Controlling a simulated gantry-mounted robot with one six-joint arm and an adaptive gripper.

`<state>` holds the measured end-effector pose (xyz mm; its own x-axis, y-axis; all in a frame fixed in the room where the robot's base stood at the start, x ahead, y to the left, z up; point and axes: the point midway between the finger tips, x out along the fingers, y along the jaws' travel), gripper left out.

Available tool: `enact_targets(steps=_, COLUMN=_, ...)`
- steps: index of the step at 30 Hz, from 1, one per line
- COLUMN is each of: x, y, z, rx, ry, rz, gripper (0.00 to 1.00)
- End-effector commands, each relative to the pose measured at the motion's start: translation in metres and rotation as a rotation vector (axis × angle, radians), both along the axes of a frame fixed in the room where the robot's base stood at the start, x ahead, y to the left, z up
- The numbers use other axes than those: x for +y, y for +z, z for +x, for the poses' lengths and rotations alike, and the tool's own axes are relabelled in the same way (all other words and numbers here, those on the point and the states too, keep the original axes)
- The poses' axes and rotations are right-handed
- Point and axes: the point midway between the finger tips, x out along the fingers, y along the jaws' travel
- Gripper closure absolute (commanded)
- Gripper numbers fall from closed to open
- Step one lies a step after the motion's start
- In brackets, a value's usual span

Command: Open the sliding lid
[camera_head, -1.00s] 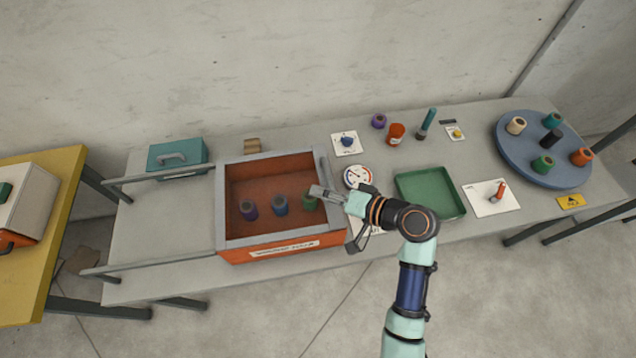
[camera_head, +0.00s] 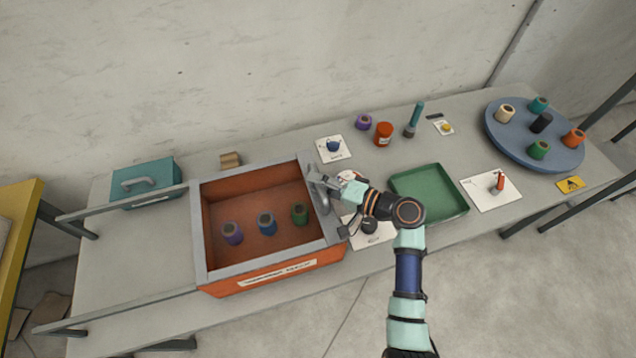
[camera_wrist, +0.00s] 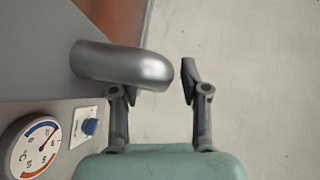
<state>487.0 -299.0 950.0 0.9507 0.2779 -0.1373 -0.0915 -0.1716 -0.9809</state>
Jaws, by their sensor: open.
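An orange box (camera_head: 295,277) with a grey frame on top (camera_head: 225,269) stands on the table. I see its interior, but cannot tell whether a clear panel covers it. A silver curved handle (camera_head: 324,202) is at the frame's right side; it also shows in the wrist view (camera_wrist: 115,64). My gripper (camera_head: 318,178) is at the handle's far end. In the wrist view my gripper (camera_wrist: 160,84) is open, with the handle's rounded end near the right finger.
Two grey rails (camera_head: 125,201) run left from the box, with bare table between them. A purple spool (camera_head: 232,233), a blue spool (camera_head: 267,223) and a green spool (camera_head: 299,214) are inside. A teal case (camera_head: 150,172) stands behind; a green tray (camera_head: 430,191) lies right.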

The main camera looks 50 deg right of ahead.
Motion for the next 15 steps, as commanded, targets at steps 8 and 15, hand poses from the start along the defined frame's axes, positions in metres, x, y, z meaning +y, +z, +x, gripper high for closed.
enact_targets(steps=8, x=0.0006, y=-0.0001, z=0.002, rx=0.0, ry=0.0, rz=0.0, gripper=0.58)
enact_targets(steps=15, x=0.0007, y=-0.0001, z=0.0019, rx=0.0, ry=0.0, rz=0.0, gripper=0.98)
